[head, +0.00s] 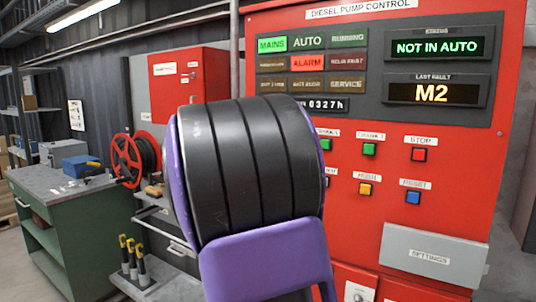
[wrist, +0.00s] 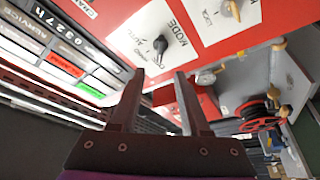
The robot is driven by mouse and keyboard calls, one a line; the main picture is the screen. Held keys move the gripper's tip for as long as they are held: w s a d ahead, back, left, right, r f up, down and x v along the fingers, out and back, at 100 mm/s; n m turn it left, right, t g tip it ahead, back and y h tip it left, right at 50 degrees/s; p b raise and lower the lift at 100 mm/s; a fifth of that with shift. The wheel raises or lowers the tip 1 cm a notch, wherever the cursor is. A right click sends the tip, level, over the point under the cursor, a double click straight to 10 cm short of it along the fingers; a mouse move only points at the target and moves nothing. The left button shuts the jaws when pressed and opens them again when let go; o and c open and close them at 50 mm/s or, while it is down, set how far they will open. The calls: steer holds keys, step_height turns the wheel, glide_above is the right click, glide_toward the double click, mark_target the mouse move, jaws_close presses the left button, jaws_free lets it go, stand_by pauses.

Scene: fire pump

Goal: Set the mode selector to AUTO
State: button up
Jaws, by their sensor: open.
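The mode selector is a dark knob (wrist: 160,45) on a white plate lettered MODE in the wrist view. The direction of its pointer is too small to read surely. My gripper (wrist: 161,75) is open, its two fingers apart and empty, with the tips just below the knob in the picture. I cannot tell whether they touch the plate. In the head view the selector and my gripper are hidden behind my arm. The red pump panel (head: 455,200) has a status display (head: 436,48) reading NOT IN AUTO.
A second knob (wrist: 232,9) is on a neighbouring plate. The panel also has push buttons, including a red STOP button (head: 419,154), and a SETTINGS cover (head: 434,256). A green bench (head: 62,225) and a red hose reel (head: 128,160) stand left.

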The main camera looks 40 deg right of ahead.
steer(key=p+x, duration=0.1)
steer(key=x, duration=1.2)
steer(key=shift+w+d, duration=0.15)
steer(key=shift+w, duration=0.05)
jaws_close()
